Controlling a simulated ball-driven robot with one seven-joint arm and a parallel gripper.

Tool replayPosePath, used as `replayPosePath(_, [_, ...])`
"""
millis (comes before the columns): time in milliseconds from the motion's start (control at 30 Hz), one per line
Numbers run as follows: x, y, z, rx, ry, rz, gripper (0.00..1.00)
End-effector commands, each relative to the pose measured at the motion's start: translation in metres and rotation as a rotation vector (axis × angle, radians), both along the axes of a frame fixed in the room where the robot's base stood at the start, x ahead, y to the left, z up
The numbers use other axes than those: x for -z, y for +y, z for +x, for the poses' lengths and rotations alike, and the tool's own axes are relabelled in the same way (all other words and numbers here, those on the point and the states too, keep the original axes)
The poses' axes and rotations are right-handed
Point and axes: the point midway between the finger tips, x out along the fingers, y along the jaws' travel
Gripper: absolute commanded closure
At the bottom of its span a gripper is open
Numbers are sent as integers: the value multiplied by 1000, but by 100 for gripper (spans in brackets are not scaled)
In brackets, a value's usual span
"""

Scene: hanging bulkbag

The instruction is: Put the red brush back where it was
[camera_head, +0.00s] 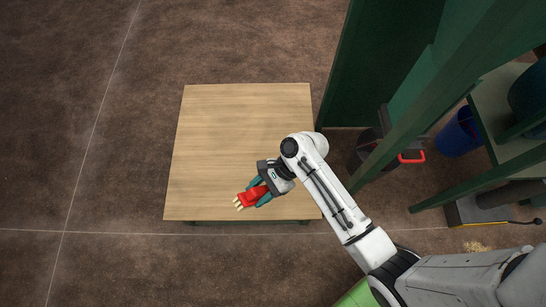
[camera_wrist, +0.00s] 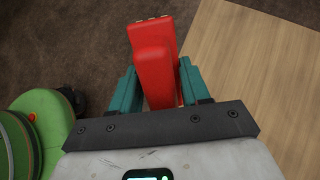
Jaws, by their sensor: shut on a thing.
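The red brush (camera_head: 251,197) is between the teal fingers of my gripper (camera_head: 260,190), which is shut on it. In the head view the brush is over the lower right part of the wooden table (camera_head: 225,130), with pale bristle tips pointing to the lower left. In the wrist view the red brush (camera_wrist: 154,62) stands between the two teal fingers of my gripper (camera_wrist: 158,88), and the table (camera_wrist: 250,60) shows at the right. I cannot tell whether the brush touches the table top.
The rest of the table top is bare. A green metal frame (camera_head: 400,120) rises right of the table. Beyond it are a blue bucket (camera_head: 459,135), a dark bucket with a red handle (camera_head: 368,155) and a grey and yellow machine (camera_head: 490,210). Brown floor lies open at the left.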

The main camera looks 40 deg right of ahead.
Motion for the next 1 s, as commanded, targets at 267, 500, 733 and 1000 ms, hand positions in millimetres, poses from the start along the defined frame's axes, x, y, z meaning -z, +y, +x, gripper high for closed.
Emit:
replayPosePath(267, [76, -26, -71, -605, -80, -479, 82])
replayPosePath(500, [98, -72, -108, -918, -272, -739, 82])
replayPosePath(733, [100, -86, -104, -986, -337, -798, 82])
replayPosePath(1000, [126, -81, -47, -984, -339, -797, 82])
